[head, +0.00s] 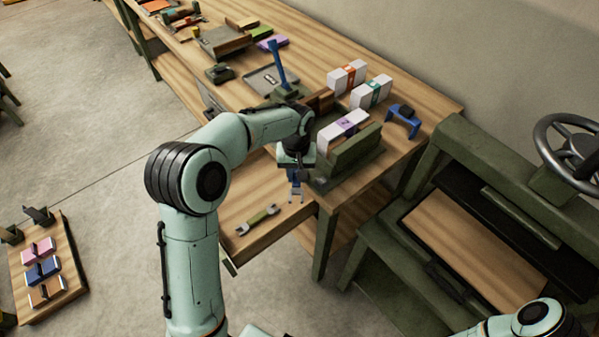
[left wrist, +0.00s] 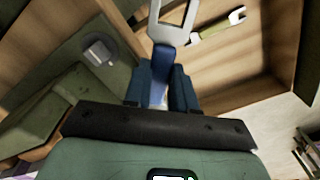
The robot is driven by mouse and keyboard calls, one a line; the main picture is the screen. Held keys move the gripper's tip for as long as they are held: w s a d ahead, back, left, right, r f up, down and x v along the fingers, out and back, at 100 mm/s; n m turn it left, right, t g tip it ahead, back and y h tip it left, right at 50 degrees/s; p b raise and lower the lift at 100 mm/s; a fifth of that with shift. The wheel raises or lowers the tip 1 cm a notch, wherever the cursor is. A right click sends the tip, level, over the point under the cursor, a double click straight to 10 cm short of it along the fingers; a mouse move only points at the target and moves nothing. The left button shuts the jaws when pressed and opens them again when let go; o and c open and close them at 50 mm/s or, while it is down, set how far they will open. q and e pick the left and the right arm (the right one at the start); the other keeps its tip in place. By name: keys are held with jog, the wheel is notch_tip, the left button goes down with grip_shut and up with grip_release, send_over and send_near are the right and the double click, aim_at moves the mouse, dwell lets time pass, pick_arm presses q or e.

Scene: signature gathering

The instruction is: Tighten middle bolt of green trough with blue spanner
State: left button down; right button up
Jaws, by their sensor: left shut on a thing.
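My left gripper (head: 296,172) is shut on the blue spanner (head: 296,194), above the open drawer at the front of the workbench. In the left wrist view the blue spanner (left wrist: 172,36) stands out between the dark blue fingers, its pale forked end pointing away. A green trough-like holder (head: 357,152) stands on the bench just right of the gripper, with white boxes by it. In the left wrist view a grey bolt-like part (left wrist: 98,52) sits on a green surface at left, apart from the spanner. I cannot tell which bolt it is. My right gripper is out of view.
A green spanner (head: 258,219) lies in the wooden drawer (head: 232,262), and also shows in the left wrist view (left wrist: 218,26). A blue bracket (head: 402,118) stands on the bench at right. A green machine with a handwheel (head: 574,150) is farther right.

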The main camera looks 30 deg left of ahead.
pick_arm(q)
jog(key=a+m+p, duration=0.3)
jog(key=a+m, duration=0.4)
jog(key=m, duration=0.4)
jog(key=shift+w+a, duration=0.15)
jog(key=shift+a, duration=0.05)
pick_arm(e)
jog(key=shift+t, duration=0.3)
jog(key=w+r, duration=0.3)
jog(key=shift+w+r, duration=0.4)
pick_arm(q)
jog(key=shift+s+d+r+n+b, duration=0.1)
jog(key=shift+s+d+n+b, duration=0.2)
jog(key=shift+d+n, duration=0.2)
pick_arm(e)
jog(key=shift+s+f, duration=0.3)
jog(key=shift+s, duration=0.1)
pick_arm(q)
jog(key=shift+r+p, duration=0.65)
jog(key=shift+r, duration=1.6)
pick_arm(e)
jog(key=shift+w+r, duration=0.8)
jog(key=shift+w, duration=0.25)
